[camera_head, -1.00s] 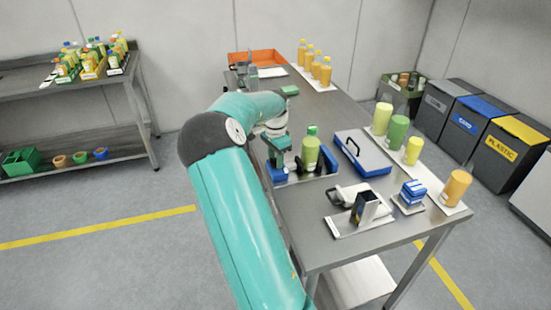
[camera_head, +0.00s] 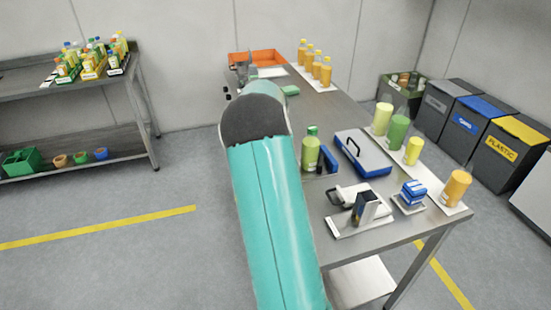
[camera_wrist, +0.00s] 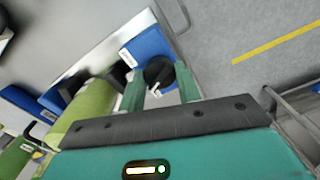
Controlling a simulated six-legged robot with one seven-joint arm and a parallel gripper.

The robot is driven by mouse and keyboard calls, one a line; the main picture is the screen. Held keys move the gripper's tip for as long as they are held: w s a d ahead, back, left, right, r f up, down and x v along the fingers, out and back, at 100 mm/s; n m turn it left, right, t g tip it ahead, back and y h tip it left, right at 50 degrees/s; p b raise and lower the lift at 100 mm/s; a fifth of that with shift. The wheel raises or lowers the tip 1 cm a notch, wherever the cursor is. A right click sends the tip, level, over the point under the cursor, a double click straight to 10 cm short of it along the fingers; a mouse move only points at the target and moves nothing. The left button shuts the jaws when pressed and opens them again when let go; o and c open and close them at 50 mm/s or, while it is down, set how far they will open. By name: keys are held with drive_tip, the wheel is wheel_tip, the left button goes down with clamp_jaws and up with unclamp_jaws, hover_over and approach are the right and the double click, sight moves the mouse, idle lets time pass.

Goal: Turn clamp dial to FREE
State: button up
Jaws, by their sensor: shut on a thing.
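The clamp dial (camera_wrist: 158,73) is a black round knob with a small white mark, in the wrist view. It sits at the blue clamp block (camera_wrist: 148,45). My gripper (camera_wrist: 160,85) has its two green fingers on either side of the dial and is shut on it. A light-green bottle (camera_wrist: 88,110) lies left of the fingers in the wrist view. In the head view the bottle (camera_head: 311,155) stands upright beside my arm. There my arm hides the dial and my gripper. The dial's lettering cannot be read.
A blue-lidded case (camera_head: 362,155) lies right of the bottle on the steel table (camera_head: 330,240). An orange tray (camera_head: 256,58) is at the back.

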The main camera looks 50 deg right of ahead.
drive_tip(key=shift+n, duration=1.7)
drive_tip(key=o, duration=1)
drive_tip(key=shift+c, duration=0.2)
wheel_tip(320, 180, up, 14)
drive_tip(key=shift+f, duration=0.1)
